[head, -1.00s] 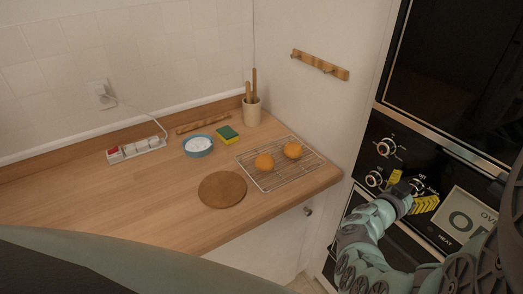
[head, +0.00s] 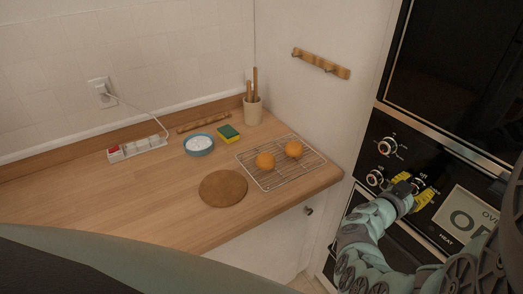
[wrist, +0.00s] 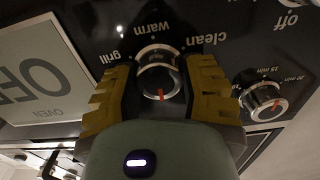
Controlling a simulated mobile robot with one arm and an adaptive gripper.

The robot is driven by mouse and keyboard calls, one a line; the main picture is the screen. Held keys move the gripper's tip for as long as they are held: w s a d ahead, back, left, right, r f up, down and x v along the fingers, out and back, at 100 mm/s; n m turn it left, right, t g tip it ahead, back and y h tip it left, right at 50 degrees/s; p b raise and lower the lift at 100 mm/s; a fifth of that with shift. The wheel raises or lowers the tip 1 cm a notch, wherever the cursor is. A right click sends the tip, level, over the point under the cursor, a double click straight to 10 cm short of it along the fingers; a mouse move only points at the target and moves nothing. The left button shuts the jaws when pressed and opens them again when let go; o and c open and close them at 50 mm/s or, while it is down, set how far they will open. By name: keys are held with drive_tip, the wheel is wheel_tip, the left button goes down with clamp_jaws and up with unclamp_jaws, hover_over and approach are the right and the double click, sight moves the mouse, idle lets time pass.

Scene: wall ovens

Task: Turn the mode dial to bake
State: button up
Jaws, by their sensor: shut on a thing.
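The mode dial (wrist: 158,75) is a round silver knob on the black oven panel. It stands between my gripper's two yellow ridged fingers, and my gripper (wrist: 160,90) is shut on it. In the wrist view the panel's words are upside down: "grill" is left of the dial, "warm" above and "clean" right. The dial's red mark points to the bottom of that picture, towards my gripper's body. The word "bake" is not visible; my gripper covers the panel below the dial. In the head view my gripper (head: 413,190) is around the dial (head: 420,184), left of the display.
A timer dial (wrist: 262,100) with minute marks sits close beside my right finger in the wrist view. The head view shows an upper dial (head: 387,146), a lower-left dial (head: 375,178) and the "OFF" display (head: 468,218). The wooden counter (head: 130,200) is at left.

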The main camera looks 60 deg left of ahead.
drive_tip(key=m+b, duration=0.2)
drive_tip(key=f+m+b, duration=0.1)
drive_tip(key=m+b, duration=0.1)
drive_tip(key=shift+d, duration=0.25)
drive_tip(key=shift+m+b, duration=0.95)
drive_tip(key=shift+m, duration=0.05)
drive_tip(key=m+b, duration=0.2)
drive_tip(key=shift+m+b, duration=0.3)
drive_tip(key=shift+b, duration=0.05)
drive_tip(key=shift+r+m+b, duration=0.25)
drive_tip(key=shift+m+b, duration=1.15)
drive_tip(key=shift+m, duration=0.1)
drive_tip(key=shift+r, duration=0.1)
drive_tip(key=o, duration=1.3)
drive_tip(key=shift+c, duration=0.2)
